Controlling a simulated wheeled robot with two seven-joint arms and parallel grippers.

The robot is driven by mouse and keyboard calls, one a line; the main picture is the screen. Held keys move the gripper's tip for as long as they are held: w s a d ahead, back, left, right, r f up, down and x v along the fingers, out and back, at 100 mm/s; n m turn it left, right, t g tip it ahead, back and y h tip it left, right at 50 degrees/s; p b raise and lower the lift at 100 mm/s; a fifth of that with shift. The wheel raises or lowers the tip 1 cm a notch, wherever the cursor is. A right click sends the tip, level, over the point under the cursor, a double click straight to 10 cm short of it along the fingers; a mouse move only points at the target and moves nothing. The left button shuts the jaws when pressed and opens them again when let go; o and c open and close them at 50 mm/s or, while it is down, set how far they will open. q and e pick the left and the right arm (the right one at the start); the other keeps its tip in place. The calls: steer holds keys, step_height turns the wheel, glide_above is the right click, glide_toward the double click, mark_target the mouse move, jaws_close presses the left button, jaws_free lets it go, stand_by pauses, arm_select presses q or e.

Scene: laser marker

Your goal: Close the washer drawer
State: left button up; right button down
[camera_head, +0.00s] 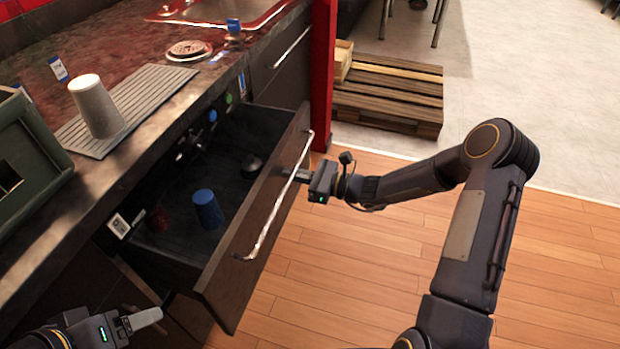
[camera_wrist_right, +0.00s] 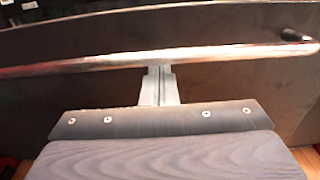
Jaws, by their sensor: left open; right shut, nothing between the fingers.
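The drawer (camera_head: 238,288) under the counter stands pulled out, with its dark front panel facing right. The panel also fills the background of the right wrist view (camera_wrist_right: 230,85). A long metal bar handle (camera_head: 266,235) runs along the front. My right gripper (camera_head: 290,175) is shut and empty at the handle's upper half. In the right wrist view its closed fingertips (camera_wrist_right: 158,85) reach the handle bar (camera_wrist_right: 80,64); I cannot tell whether they press on it. My left gripper (camera_head: 152,312) is open, low at the left, near the drawer's near side.
Inside the drawer are a blue cup (camera_head: 207,210), a dark red cup (camera_head: 157,218) and a small dark round object (camera_head: 252,166). The counter above holds a grey cup (camera_head: 96,105) on a ribbed mat (camera_head: 160,85). Open wooden floor (camera_head: 340,260) lies right of the drawer.

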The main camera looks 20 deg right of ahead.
steer(key=b+x, duration=0.3)
steer(key=x, duration=1.6)
steer(key=shift+w+a+r, duration=0.1)
steer(key=shift+r, duration=0.15)
